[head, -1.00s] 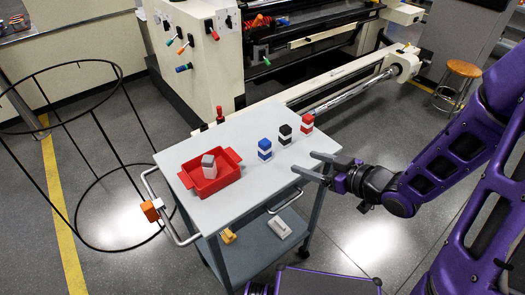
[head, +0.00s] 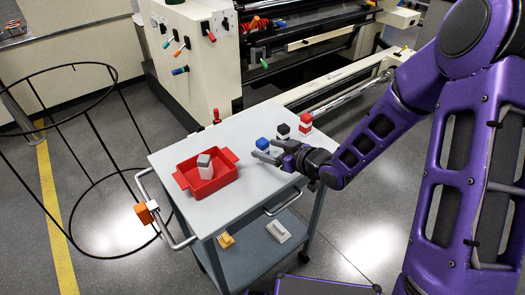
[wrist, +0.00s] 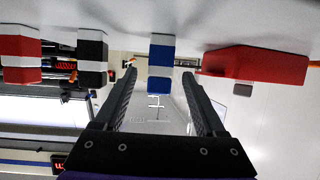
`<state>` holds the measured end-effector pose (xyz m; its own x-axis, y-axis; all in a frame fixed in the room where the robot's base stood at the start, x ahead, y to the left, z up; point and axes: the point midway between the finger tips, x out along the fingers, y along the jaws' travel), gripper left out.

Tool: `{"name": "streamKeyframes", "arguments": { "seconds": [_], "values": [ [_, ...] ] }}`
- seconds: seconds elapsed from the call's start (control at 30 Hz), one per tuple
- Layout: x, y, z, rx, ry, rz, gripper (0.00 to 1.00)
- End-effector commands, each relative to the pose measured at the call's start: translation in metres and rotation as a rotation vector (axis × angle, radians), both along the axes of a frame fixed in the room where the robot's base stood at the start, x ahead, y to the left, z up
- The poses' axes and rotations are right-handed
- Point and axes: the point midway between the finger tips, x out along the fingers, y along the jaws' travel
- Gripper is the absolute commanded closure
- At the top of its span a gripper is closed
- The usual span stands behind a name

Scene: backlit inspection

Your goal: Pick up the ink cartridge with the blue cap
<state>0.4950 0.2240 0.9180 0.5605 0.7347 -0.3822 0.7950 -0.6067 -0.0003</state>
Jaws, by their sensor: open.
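The ink cartridge with the blue cap (head: 262,143) stands upright on the grey cart top, partly hidden by my gripper in the head view. In the wrist view the blue cartridge (wrist: 160,55) is blue with white bands and appears ahead, centred between my fingers. My gripper (head: 265,153) is open and empty, low over the cart top and close to the blue cartridge. The gripper fingers (wrist: 160,85) stand apart in the wrist view. I cannot tell whether they touch the cartridge.
A black-and-white cartridge (head: 283,131) and a red-and-white one (head: 305,123) stand to the right of the blue one. A red tray (head: 228,177) holding a grey-and-white cartridge (head: 205,168) is to its left. The front part of the cart top (head: 215,217) is clear.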

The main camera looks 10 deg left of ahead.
Motion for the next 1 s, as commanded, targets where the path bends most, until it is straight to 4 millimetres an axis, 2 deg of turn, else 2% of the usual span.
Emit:
{"name": "streamKeyframes", "arguments": {
  "seconds": [0.03,0.2,0.47,0.87,1.0],
  "values": [
    [0.004,0.007,-0.005,0.001,0.001,0.004,0.28],
    [0.015,0.02,-0.011,0.0,0.0,0.002,0.28],
    [0.016,0.021,-0.011,-0.001,0.001,0.0,0.28],
    [0.016,0.021,-0.011,-0.001,0.001,0.0,0.99],
    [0.016,0.021,-0.011,-0.001,-0.001,0.0,1.0]
  ]
}}
